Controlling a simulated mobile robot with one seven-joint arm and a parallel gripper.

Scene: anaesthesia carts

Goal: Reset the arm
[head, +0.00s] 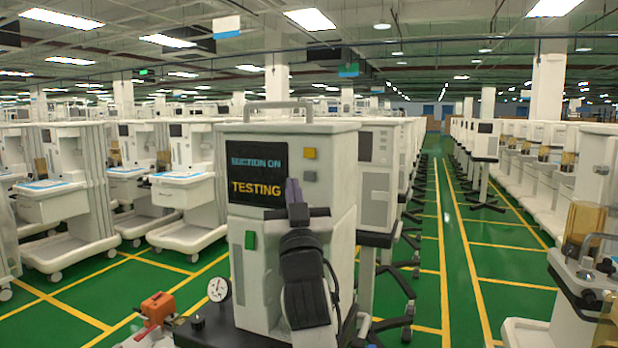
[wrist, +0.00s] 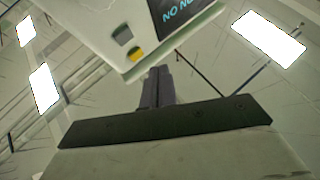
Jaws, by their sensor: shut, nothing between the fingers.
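My arm rises in front of a white cart (head: 345,190). My gripper (head: 293,188) points upward, its grey-purple fingers shut together with nothing between them. In the head view it overlaps the cart's front, just right of the dark screen (head: 257,172), which reads "SUCTION ON" and "TESTING". A yellow button (head: 310,153) and a grey button (head: 310,176) sit right of the screen, and a green button (head: 250,240) is lower down. In the wrist view my gripper (wrist: 155,80) points towards the cart's edge, near the yellow button (wrist: 135,54). Whether the fingertips touch the cart cannot be told.
A round gauge (head: 218,289) and an orange device (head: 157,307) are at the lower left. A cart with an amber canister (head: 583,222) stands at the right edge. Rows of white carts fill both sides. A green aisle with yellow lines (head: 465,250) is clear at right.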

